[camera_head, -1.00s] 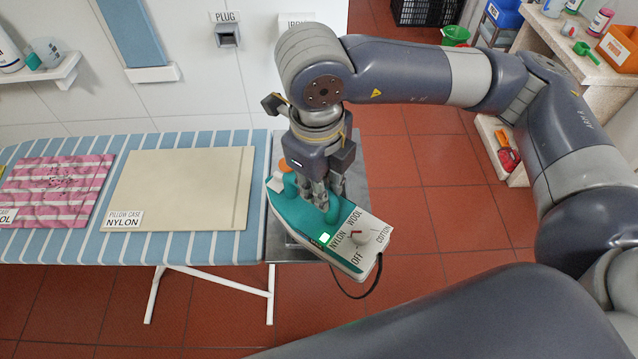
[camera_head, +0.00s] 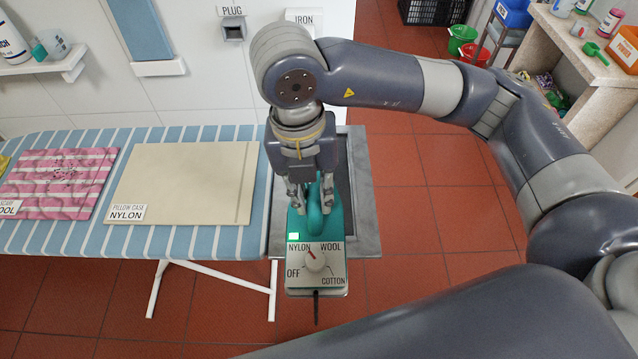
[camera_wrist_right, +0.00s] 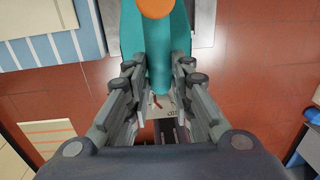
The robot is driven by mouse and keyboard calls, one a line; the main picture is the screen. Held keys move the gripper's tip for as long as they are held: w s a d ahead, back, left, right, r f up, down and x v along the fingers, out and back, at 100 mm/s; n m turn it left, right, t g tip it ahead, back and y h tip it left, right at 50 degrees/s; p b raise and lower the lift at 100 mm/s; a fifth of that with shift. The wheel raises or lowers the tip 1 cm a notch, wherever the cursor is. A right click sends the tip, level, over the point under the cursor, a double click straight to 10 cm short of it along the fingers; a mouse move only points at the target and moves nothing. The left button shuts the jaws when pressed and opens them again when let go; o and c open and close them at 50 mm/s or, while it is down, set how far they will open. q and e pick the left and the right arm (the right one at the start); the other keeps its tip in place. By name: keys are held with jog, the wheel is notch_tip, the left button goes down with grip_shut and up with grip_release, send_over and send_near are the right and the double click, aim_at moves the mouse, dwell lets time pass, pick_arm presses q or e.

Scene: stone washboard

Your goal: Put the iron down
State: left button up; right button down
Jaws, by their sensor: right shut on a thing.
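The teal and white iron (camera_head: 317,258) is in my right gripper (camera_head: 313,200), which is shut on its handle from above. The iron's dial face points toward the camera, with a green light lit and the pointer near NYLON. The iron is over the grey metal rest (camera_head: 365,205) at the board's right end, its dial end beyond the rest's near edge. I cannot tell whether it touches the rest. In the wrist view the iron (camera_wrist_right: 127,40) lies between the fingers (camera_wrist_right: 158,85). My left gripper is not in view.
The striped ironing board (camera_head: 200,240) carries a beige pillow case (camera_head: 185,180) labelled NYLON and a pink striped scarf (camera_head: 60,180). A plug socket (camera_head: 233,28) is on the wall. Shelves with bottles and buckets stand at the right. Red tiled floor lies open right of the rest.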

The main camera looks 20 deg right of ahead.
jog(key=w+d+f+p, duration=0.2)
jog(key=w+d, duration=0.1)
jog(key=w, duration=0.4)
jog(key=w+d+f+p, duration=0.2)
jog(key=w+d+p, duration=0.1)
jog(key=w, duration=0.4)
jog(key=shift+f+p, duration=0.35)
jog(key=shift+f, duration=0.05)
jog(key=c, duration=1.4)
grip_release()
jog(key=shift+f, duration=0.1)
notch_tip(320, 180, up, 12)
jog(key=a+b, duration=0.1)
jog(key=b, duration=0.2)
